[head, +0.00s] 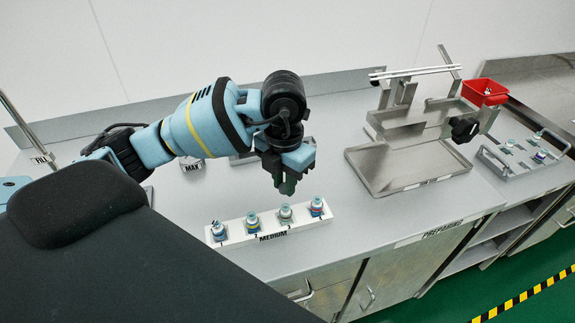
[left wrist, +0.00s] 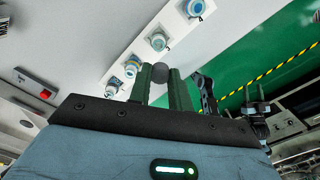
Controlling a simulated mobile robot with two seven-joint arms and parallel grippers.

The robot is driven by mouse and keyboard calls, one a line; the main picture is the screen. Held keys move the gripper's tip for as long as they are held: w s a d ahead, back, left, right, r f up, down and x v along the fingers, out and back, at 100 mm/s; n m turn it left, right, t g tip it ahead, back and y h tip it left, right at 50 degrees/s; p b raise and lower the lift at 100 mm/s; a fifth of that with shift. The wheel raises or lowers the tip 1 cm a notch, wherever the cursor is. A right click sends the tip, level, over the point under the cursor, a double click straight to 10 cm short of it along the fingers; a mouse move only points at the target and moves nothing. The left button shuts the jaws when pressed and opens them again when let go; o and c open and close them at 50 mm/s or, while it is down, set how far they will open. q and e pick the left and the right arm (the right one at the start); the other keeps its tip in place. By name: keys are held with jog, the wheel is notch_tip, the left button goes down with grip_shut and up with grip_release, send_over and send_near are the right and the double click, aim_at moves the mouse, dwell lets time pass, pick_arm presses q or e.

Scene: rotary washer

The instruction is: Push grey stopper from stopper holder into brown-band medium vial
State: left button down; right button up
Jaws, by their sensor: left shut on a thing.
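My left gripper (head: 287,188) points down above the vial rack (head: 266,238) labelled MEDIUM. In the left wrist view its two dark green fingers (left wrist: 160,85) are shut on the grey stopper (left wrist: 160,72), held at the tips. Several capped-looking vials stand upright in the rack, including the first (head: 218,232), second (head: 252,222), third (head: 285,213) and fourth (head: 317,206). The gripper is nearest the third in the head view, clearly apart from it. The third's band looks dull; I cannot tell for sure that it is brown. I cannot make out the stopper holder.
A steel tray (head: 410,187) stands right of the rack. A red bin (head: 485,92) and a grey carrier (head: 520,158) with vials are further right. A block labelled MAX (head: 192,166) is partly behind my left arm. Bare worktop lies around the rack.

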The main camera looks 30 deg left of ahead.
pick_arm(q)
jog(key=shift+w+a+r+n, duration=0.1)
jog(key=shift+w+r+n, duration=0.3)
jog(key=shift+n, duration=0.9)
pick_arm(e)
jog(key=shift+w+d+r, duration=0.1)
jog(key=shift+w+r, duration=0.1)
jog(key=shift+w, duration=0.45)
pick_arm(q)
jog(key=shift+f, duration=0.15)
pick_arm(e)
jog(key=shift+s+f, duration=0.1)
jog(key=shift+s, duration=0.1)
pick_arm(q)
jog(key=shift+f+b, duration=0.55)
jog(key=shift+f, duration=0.65)
jog(key=shift+f+b, duration=0.45)
jog(key=shift+f, duration=0.4)
jog(key=shift+f+b, duration=0.3)
jog(key=shift+f, duration=0.7)
pick_arm(e)
jog(key=shift+g, duration=0.4)
jog(key=shift+s+a+f, duration=0.2)
jog(key=shift+s+f, duration=0.55)
jog(key=shift+f, duration=0.1)
jog(key=shift+s+a+f, duration=0.2)
jog(key=shift+s+f, duration=0.5)
jog(key=shift+f, duration=0.15)
jog(key=shift+w+d, duration=0.1)
jog(key=shift+d, duration=0.05)
